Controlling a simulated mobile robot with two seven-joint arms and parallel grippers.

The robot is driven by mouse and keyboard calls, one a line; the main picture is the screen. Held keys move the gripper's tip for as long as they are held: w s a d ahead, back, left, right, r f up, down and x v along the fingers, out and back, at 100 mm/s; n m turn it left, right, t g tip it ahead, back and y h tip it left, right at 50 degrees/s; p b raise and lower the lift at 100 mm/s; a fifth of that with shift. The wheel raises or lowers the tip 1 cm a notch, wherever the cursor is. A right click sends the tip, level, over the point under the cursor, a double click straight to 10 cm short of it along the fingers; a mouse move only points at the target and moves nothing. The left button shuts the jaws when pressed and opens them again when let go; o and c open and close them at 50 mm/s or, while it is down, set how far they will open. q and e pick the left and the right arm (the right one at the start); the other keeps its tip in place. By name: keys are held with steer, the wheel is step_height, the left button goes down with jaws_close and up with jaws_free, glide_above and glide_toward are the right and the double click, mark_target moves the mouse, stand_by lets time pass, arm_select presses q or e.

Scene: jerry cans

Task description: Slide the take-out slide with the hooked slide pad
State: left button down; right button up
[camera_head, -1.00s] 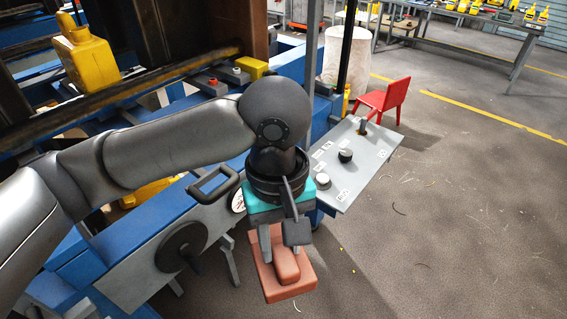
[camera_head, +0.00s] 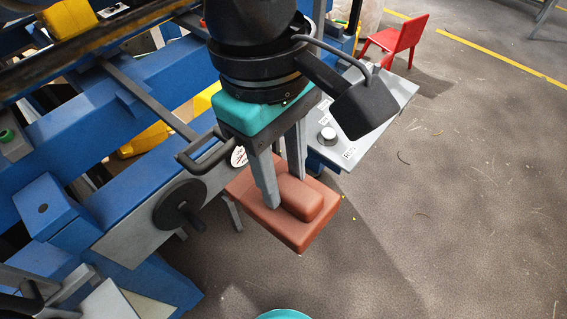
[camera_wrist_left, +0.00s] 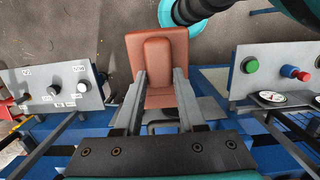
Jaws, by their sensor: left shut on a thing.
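The slide pad (camera_head: 300,232) is a flat reddish-brown plate with a raised rounded block on its upper face. My left gripper (camera_head: 284,188) is shut on the pad's block and holds the pad in the air beside the blue machine. In the left wrist view the pad (camera_wrist_left: 158,48) lies between the two grey fingers. A black loop handle (camera_head: 190,163) on a long dark rod, likely the take-out slide, sticks out left of the gripper. I cannot tell whether pad and handle touch. Any hook on the pad is hidden. My right gripper is out of view.
The blue machine frame (camera_head: 75,215) fills the left, with a black crank wheel (camera_head: 180,207) below the handle. A grey control panel (camera_head: 395,95) stands behind the gripper. A red chair (camera_head: 398,38) stands farther back. The floor at right is clear.

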arm_select(q)
steer(key=shift+r+p, duration=0.1)
steer(key=shift+p, duration=0.3)
steer(key=shift+w+a, duration=0.1)
steer(key=shift+w, duration=0.05)
steer(key=w+a+p, duration=0.3)
steer(key=w+a, duration=0.2)
steer(key=a, duration=0.2)
steer(key=shift+w, duration=0.15)
steer(key=shift+d+f, duration=0.1)
steer(key=shift+f, duration=0.25)
steer(key=shift+f+b, duration=0.35)
steer(key=shift+f, duration=0.95)
